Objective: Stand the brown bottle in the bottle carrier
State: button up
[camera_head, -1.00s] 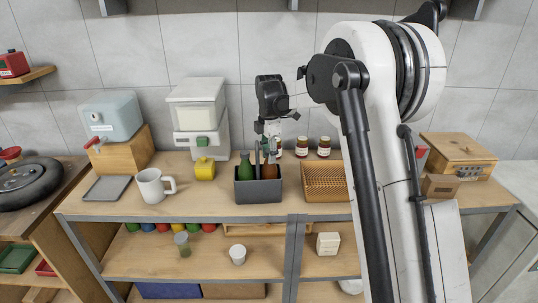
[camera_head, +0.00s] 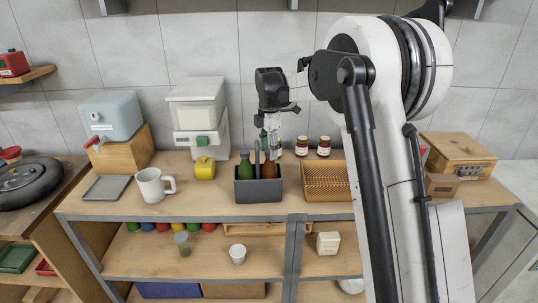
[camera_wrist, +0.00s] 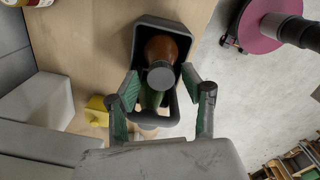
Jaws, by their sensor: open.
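The brown bottle (camera_head: 269,172) stands in the right part of the dark grey bottle carrier (camera_head: 259,190) on the counter. A green bottle (camera_head: 245,167) stands in the left part. My gripper (camera_head: 271,148) is just above the brown bottle, pointing down. In the wrist view my gripper (camera_wrist: 159,78) is open, with its green-padded fingers spread on both sides of the brown bottle's (camera_wrist: 161,47) dark cap and apart from it. The carrier's rim (camera_wrist: 137,40) and the green bottle (camera_wrist: 150,98) also show there. The bottle's base is hidden inside the carrier.
A woven basket (camera_head: 325,180) stands close right of the carrier, with two jars (camera_head: 323,147) behind it. A yellow canister (camera_head: 204,168) and a white mug (camera_head: 153,186) stand to the left. The counter's front edge lies just before the carrier.

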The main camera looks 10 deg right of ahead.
notch_tip(320, 180, up, 10)
jog(key=s+r+m+t, duration=0.2)
jog(key=s+r+m, duration=0.3)
jog(key=s, duration=0.5)
jog(key=s+m+t, duration=0.2)
jog(key=s+m, duration=0.4)
jog(key=s, duration=0.7)
jog(key=s+f+m+t, duration=0.1)
jog(key=s+f+m, duration=0.3)
jog(key=s, duration=0.5)
jog(key=s+f+m+t, duration=0.2)
jog(key=s+f+m, duration=0.3)
jog(key=s, duration=0.5)
jog(key=shift+f+m, duration=0.3)
jog(key=shift+f, duration=0.2)
jog(key=shift+b, duration=0.35)
notch_tip(320, 180, down, 4)
jog(key=b, duration=0.4)
jog(key=shift+f, duration=0.1)
